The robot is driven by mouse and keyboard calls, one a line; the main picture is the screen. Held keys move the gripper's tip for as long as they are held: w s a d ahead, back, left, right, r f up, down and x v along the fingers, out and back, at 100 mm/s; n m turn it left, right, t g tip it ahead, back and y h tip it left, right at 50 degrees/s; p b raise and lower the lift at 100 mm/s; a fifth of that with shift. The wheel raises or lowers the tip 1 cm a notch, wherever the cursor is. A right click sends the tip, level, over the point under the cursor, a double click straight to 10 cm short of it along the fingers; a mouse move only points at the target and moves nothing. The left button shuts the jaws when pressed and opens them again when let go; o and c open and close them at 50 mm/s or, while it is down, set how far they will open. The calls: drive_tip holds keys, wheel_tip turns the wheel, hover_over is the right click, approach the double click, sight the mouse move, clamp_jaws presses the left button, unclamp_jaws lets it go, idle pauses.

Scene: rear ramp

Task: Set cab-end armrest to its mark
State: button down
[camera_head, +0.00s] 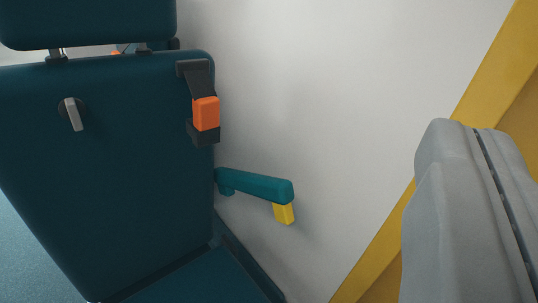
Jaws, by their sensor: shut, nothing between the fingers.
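A teal armrest (258,187) sticks out from the right side of a dark teal seat, in front of the pale wall. It slopes slightly down to the right. A small yellow piece (284,213) shows just under its free end; I cannot tell whether it is part of the armrest or a mark behind it. My gripper (474,130) shows large and grey at the right edge, its fingers shut with a thin dark seam between them. It is empty, apart from the armrest and to its right in the picture.
The seat back (110,170) with its headrest (88,22) fills the left. It carries an orange buckle (206,113) on a dark strap and a grey lever (74,114). A yellow band (505,75) runs diagonally at the right. The wall (340,110) between is bare.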

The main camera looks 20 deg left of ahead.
drive_tip(key=w+a+f+n+t+h, duration=0.1)
drive_tip(key=w+a+f+h, duration=0.1)
drive_tip(key=w+a+f, duration=0.45)
drive_tip(key=w+a+f+h, duration=0.2)
drive_tip(key=w+a+f, duration=0.2)
drive_tip(key=a+f, duration=0.5)
drive_tip(key=w+a+f+n+t+h, duration=0.15)
drive_tip(key=w+a+f, duration=0.4)
drive_tip(key=f, duration=0.55)
drive_tip(key=w+d, duration=0.4)
drive_tip(key=w, duration=0.4)
drive_tip(key=shift+w+f+g, duration=0.3)
drive_tip(key=shift+w+g, duration=0.05)
drive_tip(key=shift+d+f+m, duration=0.15)
drive_tip(key=shift+d+m, duration=0.05)
drive_tip(key=shift+m, duration=0.15)
